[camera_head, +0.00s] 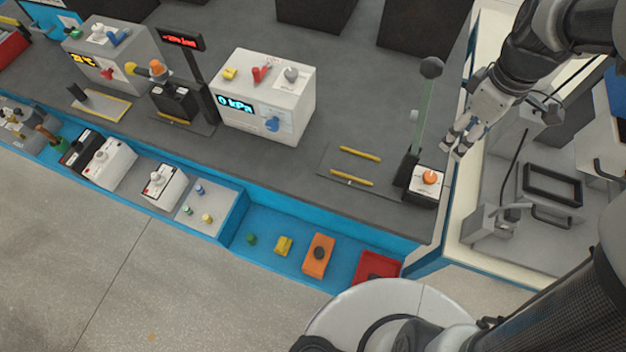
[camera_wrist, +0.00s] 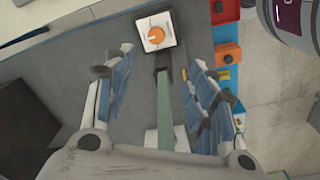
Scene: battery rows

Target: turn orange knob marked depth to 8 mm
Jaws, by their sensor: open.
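The orange knob (camera_head: 430,177) sits on a small white box (camera_head: 425,192) at the right end of the grey bench. In the wrist view the orange knob (camera_wrist: 156,36) shows near the top on the white face, with dial marks too small to read. My gripper (camera_head: 452,148) is open and empty, just up and right of the knob in the head view, apart from it. In the wrist view my gripper's fingers (camera_wrist: 160,70) are spread wide, with the knob beyond them between their tips.
A green upright lever with a black ball (camera_head: 432,68) rises behind the knob box and passes between my fingers in the wrist view. A white box reading 0 kPa (camera_head: 267,95) stands left. A blue shelf (camera_head: 330,240) below holds an orange block (camera_head: 318,256) and a red tray (camera_head: 393,265).

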